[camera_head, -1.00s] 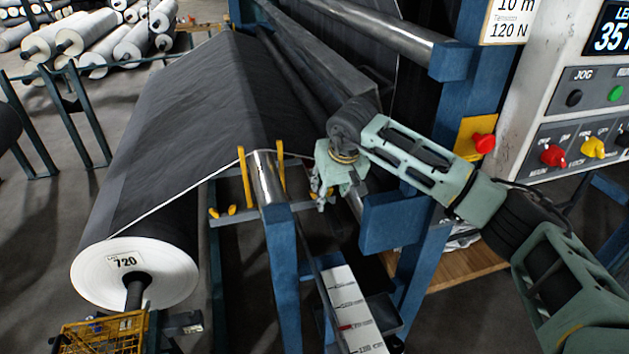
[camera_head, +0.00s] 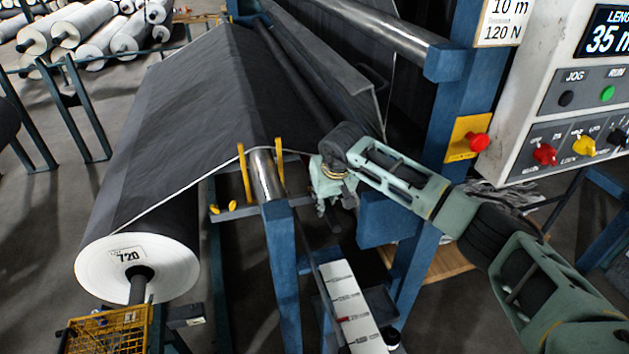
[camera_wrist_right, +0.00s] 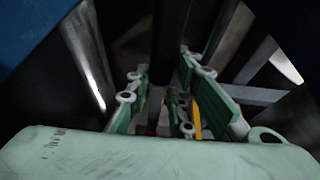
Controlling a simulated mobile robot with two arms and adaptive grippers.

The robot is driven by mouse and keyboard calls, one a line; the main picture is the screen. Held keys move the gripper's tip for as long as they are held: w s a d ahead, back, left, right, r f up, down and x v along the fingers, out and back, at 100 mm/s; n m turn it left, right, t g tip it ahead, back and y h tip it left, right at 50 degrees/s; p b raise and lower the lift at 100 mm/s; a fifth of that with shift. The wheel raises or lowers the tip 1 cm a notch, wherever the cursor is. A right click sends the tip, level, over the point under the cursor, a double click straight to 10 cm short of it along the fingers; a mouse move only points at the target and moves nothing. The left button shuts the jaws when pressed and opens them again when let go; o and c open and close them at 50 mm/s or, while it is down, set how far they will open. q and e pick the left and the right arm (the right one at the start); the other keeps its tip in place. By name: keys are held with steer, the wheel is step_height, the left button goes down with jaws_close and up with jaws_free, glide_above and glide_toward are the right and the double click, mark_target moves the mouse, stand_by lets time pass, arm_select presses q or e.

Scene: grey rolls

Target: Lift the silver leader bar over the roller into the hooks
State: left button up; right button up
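The polished silver roller (camera_head: 265,177) has its near end on a blue post, between two upright yellow prongs (camera_head: 279,160). Dark grey cloth (camera_head: 200,115) with a pale edge rises from the roll marked 720 (camera_head: 138,267) and passes over the roller towards my right gripper (camera_head: 328,203). That gripper points down just right of the roller. In the right wrist view its green fingers (camera_wrist_right: 160,105) stand either side of a dark bar-like shape (camera_wrist_right: 165,45); grip on it is unclear. I cannot make out the leader bar surely. Small yellow hooks (camera_head: 223,208) sit low left of the roller. My left gripper is out of view.
A blue frame post (camera_head: 437,150) with a red button stands behind my right arm. A control console (camera_head: 560,100) stands at right. A white scale strip (camera_head: 350,305) lies below the roller.

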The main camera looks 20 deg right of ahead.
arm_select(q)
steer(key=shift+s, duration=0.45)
arm_select(e)
jaws_close()
steer(key=shift+r, duration=0.15)
